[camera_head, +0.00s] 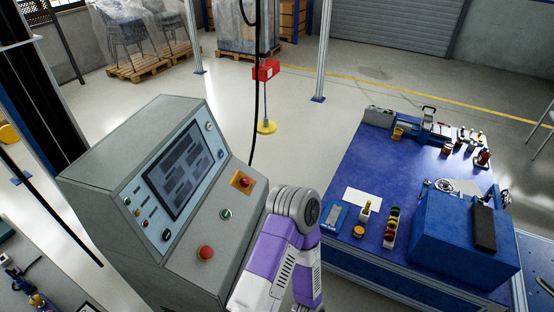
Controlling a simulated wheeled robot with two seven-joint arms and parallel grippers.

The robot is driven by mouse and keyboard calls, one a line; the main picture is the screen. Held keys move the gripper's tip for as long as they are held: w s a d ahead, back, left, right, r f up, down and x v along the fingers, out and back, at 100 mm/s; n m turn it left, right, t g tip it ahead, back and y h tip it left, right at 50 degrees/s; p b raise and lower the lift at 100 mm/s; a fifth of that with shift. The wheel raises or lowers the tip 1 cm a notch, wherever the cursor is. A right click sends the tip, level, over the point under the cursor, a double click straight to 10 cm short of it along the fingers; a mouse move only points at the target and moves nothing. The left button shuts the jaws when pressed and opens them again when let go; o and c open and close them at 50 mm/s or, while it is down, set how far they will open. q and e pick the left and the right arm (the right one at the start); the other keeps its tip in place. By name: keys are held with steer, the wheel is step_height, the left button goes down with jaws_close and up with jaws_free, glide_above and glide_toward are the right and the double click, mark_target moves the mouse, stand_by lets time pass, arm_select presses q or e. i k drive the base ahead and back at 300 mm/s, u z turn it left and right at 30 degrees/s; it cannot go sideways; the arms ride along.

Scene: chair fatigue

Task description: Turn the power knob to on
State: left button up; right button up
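A grey control console (130,140) stands left of centre, with a tilted panel around a dark screen (179,176). On its lower sloped face is a round dark selector knob with a light pointer (226,214). A red button on a yellow plate (242,181) is above it and a larger red button (205,253) is below it. Another dark round knob (166,235) is at the panel's lower corner. No label is readable, so I cannot tell which knob is the power knob or its setting. Neither gripper is in view; only one purple and white arm of mine shows beside the console.
A blue workbench (345,180) with a blue box (450,235), small coloured parts and tools is at the right. A black cable (256,110) hangs behind the console near a red box (265,70). Open floor lies behind the console.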

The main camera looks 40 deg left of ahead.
mark_target(244, 182)
steer(key=i, duration=0.8)
steer(key=u, duration=2.5)
